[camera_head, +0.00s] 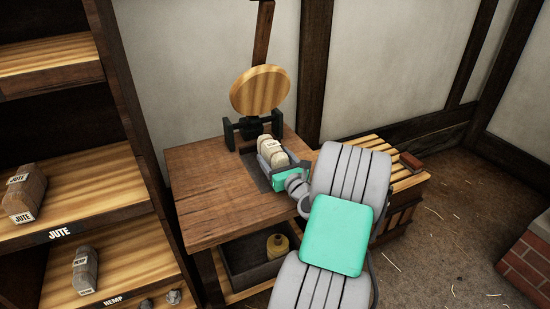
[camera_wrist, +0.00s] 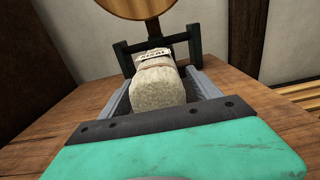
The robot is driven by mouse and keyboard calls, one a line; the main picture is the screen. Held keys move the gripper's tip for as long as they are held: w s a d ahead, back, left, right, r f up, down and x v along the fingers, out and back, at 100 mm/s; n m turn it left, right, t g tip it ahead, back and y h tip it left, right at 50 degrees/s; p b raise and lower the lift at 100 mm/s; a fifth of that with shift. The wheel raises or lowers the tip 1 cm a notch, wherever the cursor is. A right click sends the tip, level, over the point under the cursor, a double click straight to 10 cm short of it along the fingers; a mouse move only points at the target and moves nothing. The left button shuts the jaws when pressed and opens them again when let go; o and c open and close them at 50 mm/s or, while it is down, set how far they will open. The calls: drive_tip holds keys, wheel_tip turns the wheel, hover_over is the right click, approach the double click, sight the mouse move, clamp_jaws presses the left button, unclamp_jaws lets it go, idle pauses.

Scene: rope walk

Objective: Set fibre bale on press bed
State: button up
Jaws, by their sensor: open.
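A pale fibre bale (camera_head: 267,146) with a printed label band rests on or just above the dark press bed (camera_head: 254,174) on the bench; its underside is hidden. In the wrist view the bale (camera_wrist: 158,85) lies between the two grey fingers, its label at the far end. The label seems to read "SISAL". My gripper (camera_head: 270,156) is open around the bale, with slim gaps beside it. The press has a black frame (camera_wrist: 190,42) just beyond the bale and a round wooden plate (camera_head: 260,91) raised above on a lever.
The wooden bench top (camera_head: 205,185) is clear on the left. Below it, a dark bin (camera_head: 250,265) holds a yellowish object (camera_head: 277,246). A shelf unit at left holds a jute bale (camera_head: 25,193) and a hemp bale (camera_head: 84,270). A slatted crate (camera_head: 405,180) stands at right.

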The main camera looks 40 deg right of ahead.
drive_tip(key=shift+r, duration=0.2)
drive_tip(key=p+v, duration=0.1)
drive_tip(key=v, duration=1)
drive_tip(key=shift+s+a, duration=0.1)
drive_tip(key=shift+s, duration=0.2)
drive_tip(key=shift+s+a, duration=0.1)
drive_tip(key=shift+s, duration=0.05)
